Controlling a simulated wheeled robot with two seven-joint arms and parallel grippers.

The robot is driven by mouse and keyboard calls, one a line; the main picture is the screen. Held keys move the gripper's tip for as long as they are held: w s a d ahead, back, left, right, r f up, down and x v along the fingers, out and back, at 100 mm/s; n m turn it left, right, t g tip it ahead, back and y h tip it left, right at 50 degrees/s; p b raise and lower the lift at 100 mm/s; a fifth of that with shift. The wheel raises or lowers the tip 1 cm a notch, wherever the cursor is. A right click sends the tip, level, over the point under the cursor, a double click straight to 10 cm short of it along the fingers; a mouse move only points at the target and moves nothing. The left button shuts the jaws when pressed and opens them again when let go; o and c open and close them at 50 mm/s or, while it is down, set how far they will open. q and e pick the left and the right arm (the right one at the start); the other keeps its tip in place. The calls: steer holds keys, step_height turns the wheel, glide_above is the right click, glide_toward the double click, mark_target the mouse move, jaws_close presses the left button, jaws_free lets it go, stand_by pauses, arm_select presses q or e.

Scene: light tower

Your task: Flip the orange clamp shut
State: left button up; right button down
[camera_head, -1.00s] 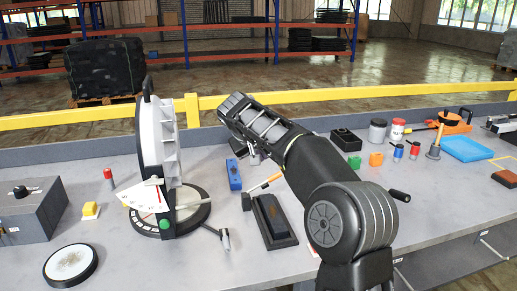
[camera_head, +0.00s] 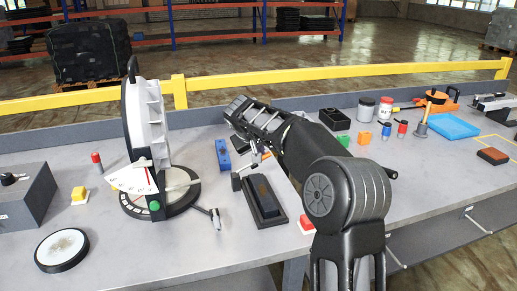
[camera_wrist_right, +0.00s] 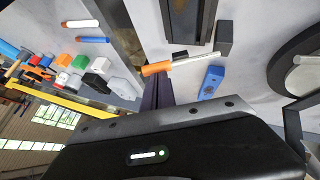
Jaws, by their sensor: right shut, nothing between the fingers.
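An orange handle (camera_head: 265,155), which appears to belong to the clamp, shows in the head view just behind the black tray, partly hidden by my right arm. In the right wrist view the orange handle (camera_wrist_right: 157,68) lies at the end of a thin metal rod, beside a dark block (camera_wrist_right: 224,38). Whether the clamp is open or shut is unclear. My left gripper is not in view.
A black tray with a dark stone (camera_head: 283,219) lies in front of the clamp, a blue block (camera_head: 223,154) behind it. Several small coloured items and a blue tray (camera_head: 452,127) stand to the right.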

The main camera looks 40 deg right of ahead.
mark_target(266, 156)
steer(key=shift+s+d+f+m+t+y, duration=0.15)
steer(key=shift+s+d+f+m+y, duration=0.05)
steer(key=shift+d+f+y, duration=0.3)
steer(key=shift+s+d+f+m+t+y, duration=0.2)
steer(key=shift+d+f+y, duration=0.2)
steer(key=shift+d+f, duration=0.15)
steer(key=shift+s+d+f+b, duration=0.1)
steer(key=shift+d+f+b, duration=0.15)
steer(key=shift+f+b, duration=0.6)
steer(key=shift+f+p, duration=0.1)
steer(key=shift+p, duration=0.25)
